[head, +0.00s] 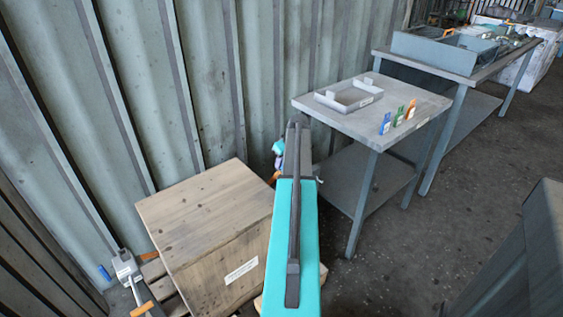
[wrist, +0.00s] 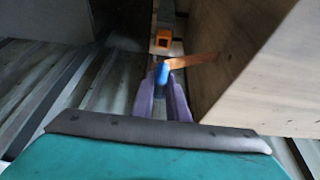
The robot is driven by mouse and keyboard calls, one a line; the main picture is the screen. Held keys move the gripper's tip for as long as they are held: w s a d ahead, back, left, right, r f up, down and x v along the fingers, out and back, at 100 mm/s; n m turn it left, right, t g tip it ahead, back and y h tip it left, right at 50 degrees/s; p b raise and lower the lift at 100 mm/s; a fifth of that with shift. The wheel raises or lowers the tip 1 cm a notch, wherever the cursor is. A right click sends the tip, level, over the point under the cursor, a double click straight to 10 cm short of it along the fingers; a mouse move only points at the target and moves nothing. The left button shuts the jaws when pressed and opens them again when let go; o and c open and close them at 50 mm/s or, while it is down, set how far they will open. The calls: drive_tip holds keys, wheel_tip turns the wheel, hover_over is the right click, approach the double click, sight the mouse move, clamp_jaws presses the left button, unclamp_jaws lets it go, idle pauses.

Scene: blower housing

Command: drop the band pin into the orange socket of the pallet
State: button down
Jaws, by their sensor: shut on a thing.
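In the wrist view, the purple fingers of my gripper (wrist: 162,92) are closed on a small blue piece, which I take to be the band pin (wrist: 162,74). Its lower part is hidden. An orange square socket (wrist: 163,40) with a dark opening lies beyond the fingertips, apart from the held piece. An orange-brown strip (wrist: 192,61) runs right from the blue piece; I cannot tell whether they touch. In the head view, my gripper (head: 278,160) is partly hidden behind my arm. Wooden slats of the pallet (head: 153,271) show beside the crate; I cannot make out the socket there.
A large wooden crate (head: 205,220) stands close to my arm and fills the wrist view's right side. A grey table (head: 340,118) carries a grey tray (head: 349,95) and several coloured pieces. A corrugated wall runs behind.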

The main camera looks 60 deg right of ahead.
drive_tip(key=shift+f+b, duration=1.8)
drive_tip(key=shift+f, duration=1.85)
drive_tip(key=shift+f, duration=0.25)
drive_tip(key=c, duration=1.6)
unclamp_jaws()
drive_tip(key=shift+c, duration=0.2)
drive_tip(key=shift+r, duration=0.1)
